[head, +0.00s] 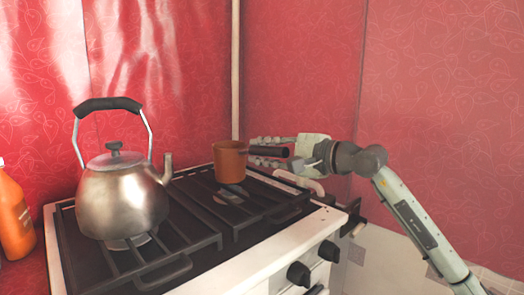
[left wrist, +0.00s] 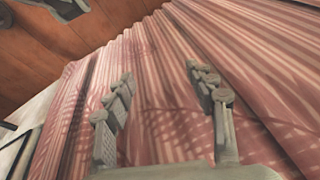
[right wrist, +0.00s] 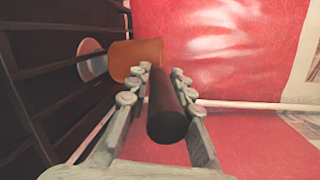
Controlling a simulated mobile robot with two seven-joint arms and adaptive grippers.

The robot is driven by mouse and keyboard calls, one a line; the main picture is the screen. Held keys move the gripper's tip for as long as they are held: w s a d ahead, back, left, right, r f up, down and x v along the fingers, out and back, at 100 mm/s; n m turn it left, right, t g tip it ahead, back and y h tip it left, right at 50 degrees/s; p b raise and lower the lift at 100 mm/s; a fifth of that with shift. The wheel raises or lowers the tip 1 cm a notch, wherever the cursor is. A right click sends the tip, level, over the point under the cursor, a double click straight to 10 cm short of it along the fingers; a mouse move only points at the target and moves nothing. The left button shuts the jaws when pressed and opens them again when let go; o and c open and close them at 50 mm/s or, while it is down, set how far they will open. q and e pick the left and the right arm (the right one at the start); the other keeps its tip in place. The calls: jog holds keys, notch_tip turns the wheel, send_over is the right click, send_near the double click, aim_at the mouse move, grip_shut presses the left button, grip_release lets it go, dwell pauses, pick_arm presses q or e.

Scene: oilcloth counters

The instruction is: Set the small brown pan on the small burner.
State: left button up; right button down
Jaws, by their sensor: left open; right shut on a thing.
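The small brown pan (head: 230,162) is upright over the back part of the black stove grate, its dark handle pointing right. My right gripper (head: 257,151) is shut on that handle; the right wrist view shows the handle (right wrist: 166,112) between the fingers and the pan (right wrist: 138,58) beyond. The small burner (head: 229,197) shows as a pale disc just below the pan, and also in the right wrist view (right wrist: 93,62), partly hidden by the pan. I cannot tell whether the pan touches the grate. My left gripper (left wrist: 160,82) is open and empty, outside the head view.
A steel kettle (head: 122,200) stands on the stove's left burner. An orange bottle (head: 14,215) is at the far left. Knobs (head: 299,274) line the white stove front. Red patterned walls (head: 300,75) rise close behind. Striped reddish cloth (left wrist: 160,60) faces my left gripper.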

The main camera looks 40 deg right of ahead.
jog(key=shift+f+b, duration=0.4)
jog(key=shift+b, duration=0.3)
jog(key=c, duration=1.3)
grip_release()
jog(key=shift+o, duration=0.2)
jog(key=shift+f, duration=0.2)
jog(key=v, duration=1.2)
jog(key=shift+r, duration=0.2)
